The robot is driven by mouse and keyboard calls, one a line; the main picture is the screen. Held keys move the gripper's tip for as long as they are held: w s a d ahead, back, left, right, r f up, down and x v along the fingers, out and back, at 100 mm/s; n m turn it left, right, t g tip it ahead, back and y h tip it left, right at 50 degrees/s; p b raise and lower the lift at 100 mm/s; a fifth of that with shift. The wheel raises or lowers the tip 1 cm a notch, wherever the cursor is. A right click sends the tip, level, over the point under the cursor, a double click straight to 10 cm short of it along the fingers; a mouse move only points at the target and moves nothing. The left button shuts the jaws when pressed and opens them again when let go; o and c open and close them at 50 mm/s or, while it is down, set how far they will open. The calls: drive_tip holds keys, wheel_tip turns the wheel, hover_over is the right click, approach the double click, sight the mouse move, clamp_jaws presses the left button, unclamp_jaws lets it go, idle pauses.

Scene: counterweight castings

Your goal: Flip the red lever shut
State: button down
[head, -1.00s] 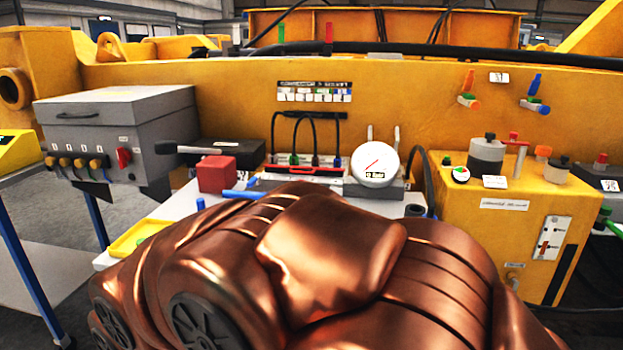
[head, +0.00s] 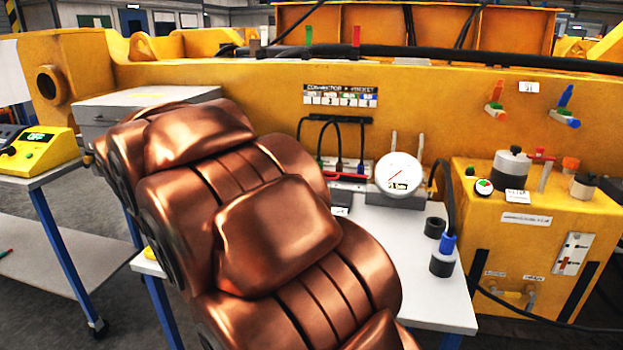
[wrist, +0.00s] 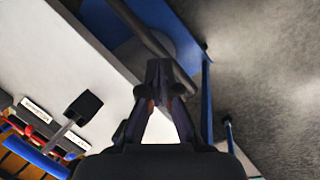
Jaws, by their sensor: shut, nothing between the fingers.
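Several red parts show in the head view, and I cannot tell for certain which is the task's lever. A red T-shaped handle (head: 541,153) stands on a metal post on the yellow cabinet at the right. My gripper (wrist: 158,75) shows in the wrist view, shut and empty, above the edge of the white bench. It touches nothing that I can make out. In the head view my copper-coloured arm hides it and the left part of the bench.
The white bench (head: 398,292) holds a round gauge (head: 399,174) and a black cylinder with a blue top (head: 443,257). A yellow device (head: 40,150) sits on a side cart at the left. A black-ended tool (wrist: 84,106) shows in the wrist view. Floor is open beyond the bench edge.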

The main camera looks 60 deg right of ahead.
drive_tip(key=w+d+r+m+h+p, duration=0.1)
drive_tip(key=w+d+r+m+p, duration=0.1)
drive_tip(key=w+d+r, duration=0.4)
drive_tip(key=w+d+r+m+h+p, duration=0.1)
drive_tip(key=w+d+r+m+p, duration=0.2)
drive_tip(key=d, duration=0.5)
drive_tip(key=w+d+m+g+h, duration=0.1)
drive_tip(key=w+d+m, duration=0.2)
drive_tip(key=d, duration=0.8)
drive_tip(key=w+d+m+h, duration=0.1)
drive_tip(key=w+d+m, duration=0.2)
drive_tip(key=d, duration=0.9)
drive_tip(key=shift+w+f+g, duration=0.3)
drive_tip(key=shift+w+g, duration=0.1)
drive_tip(key=shift+w, duration=0.1)
drive_tip(key=shift+d+f, duration=0.1)
drive_tip(key=shift+d, duration=0.1)
drive_tip(key=x, duration=0.3)
drive_tip(key=p+x, duration=0.1)
drive_tip(key=x, duration=0.6)
drive_tip(key=shift+s+d, duration=0.15)
drive_tip(key=shift+s, duration=0.25)
drive_tip(key=shift+s+d+p, duration=0.25)
drive_tip(key=shift+s+p, duration=0.05)
drive_tip(key=shift+s, duration=0.4)
drive_tip(key=shift+s+d+p, duration=0.25)
drive_tip(key=shift+s+p, duration=0.05)
drive_tip(key=shift+s, duration=0.4)
